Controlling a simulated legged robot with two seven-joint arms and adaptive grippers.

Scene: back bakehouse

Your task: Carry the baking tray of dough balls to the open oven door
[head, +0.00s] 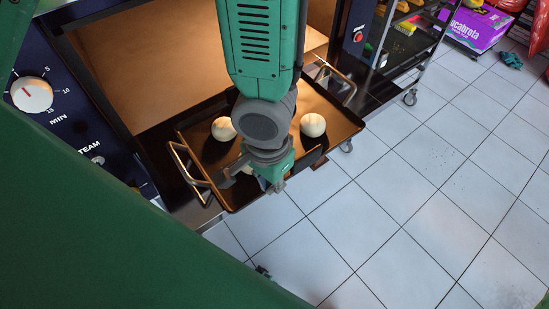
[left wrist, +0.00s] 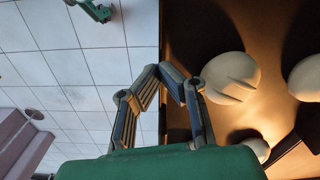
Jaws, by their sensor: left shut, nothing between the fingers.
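The black baking tray (head: 341,128) lies in front of the dark blue oven (head: 88,85), with wire handles at its left end (head: 188,170) and far right end (head: 340,82). Pale dough balls (head: 313,125) sit on it; part of the tray is hidden by my arm. My left gripper (head: 272,186) hangs over the tray's near side. In the left wrist view its fingertips (left wrist: 169,74) meet with nothing between them, at the line between tray and floor. Dough balls (left wrist: 230,76) show to their right. I cannot tell whether the fingers touch the tray. My right gripper is not clearly visible.
White floor tiles (head: 420,215) are mostly clear at right. A wheeled rack (head: 408,60) stands right of the oven. A green part of mine covers the lower left.

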